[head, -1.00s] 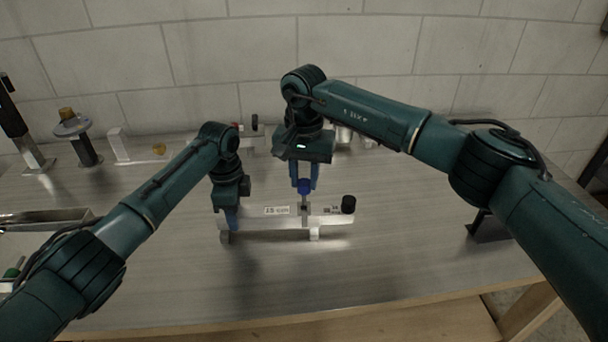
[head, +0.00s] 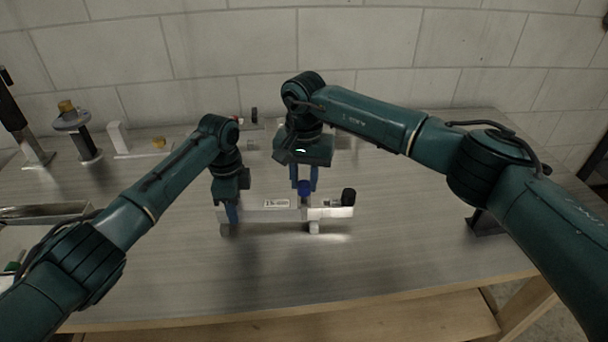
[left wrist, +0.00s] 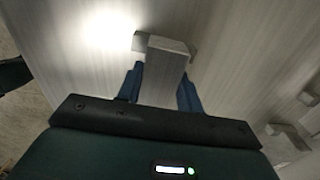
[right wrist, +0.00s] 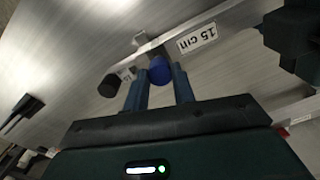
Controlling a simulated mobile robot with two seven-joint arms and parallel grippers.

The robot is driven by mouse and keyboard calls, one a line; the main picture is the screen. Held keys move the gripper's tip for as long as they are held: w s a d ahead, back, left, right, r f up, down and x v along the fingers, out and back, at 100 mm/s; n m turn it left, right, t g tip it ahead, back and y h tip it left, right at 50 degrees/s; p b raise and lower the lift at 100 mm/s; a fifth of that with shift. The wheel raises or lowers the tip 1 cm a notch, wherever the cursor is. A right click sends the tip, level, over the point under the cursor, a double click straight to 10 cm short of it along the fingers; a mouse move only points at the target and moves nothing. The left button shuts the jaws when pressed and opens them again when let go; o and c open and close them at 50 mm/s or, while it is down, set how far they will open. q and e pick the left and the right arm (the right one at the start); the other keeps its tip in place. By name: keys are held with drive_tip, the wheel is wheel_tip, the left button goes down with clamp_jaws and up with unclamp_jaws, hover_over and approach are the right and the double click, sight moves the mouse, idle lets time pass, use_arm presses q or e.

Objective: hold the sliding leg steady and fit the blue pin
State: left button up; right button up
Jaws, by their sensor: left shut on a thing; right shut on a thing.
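The sliding leg is a light aluminium bar (head: 255,214) lying across the table on short feet, with a black knob (head: 348,196) at its right end. A "15 cm" label (right wrist: 197,37) shows on it in the right wrist view. My left gripper (head: 232,215) is shut on the bar's left end; in the left wrist view the bar end (left wrist: 165,65) sits between its blue fingers. My right gripper (head: 304,188) is shut on the blue pin (right wrist: 160,70), upright over the bar near the knob. How deep the pin sits is hard to tell.
A metal tray (head: 45,212) lies at the left edge. A stand with a round disc (head: 72,120) and a white block (head: 118,138) are at the back left. A dark bracket (head: 487,222) stands at the right. The table in front of the bar is clear.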

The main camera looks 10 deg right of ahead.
sight(304, 184)
drive_tip(key=shift+f, duration=1.15)
drive_tip(key=o, duration=1)
drive_tip(key=shift+o, duration=0.2)
drive_tip(key=shift+r, duration=0.1)
wheel_tip(304, 184, up, 12)
use_arm(q)
drive_tip(key=o, duration=1.3)
drive_tip(key=shift+r, duration=0.1)
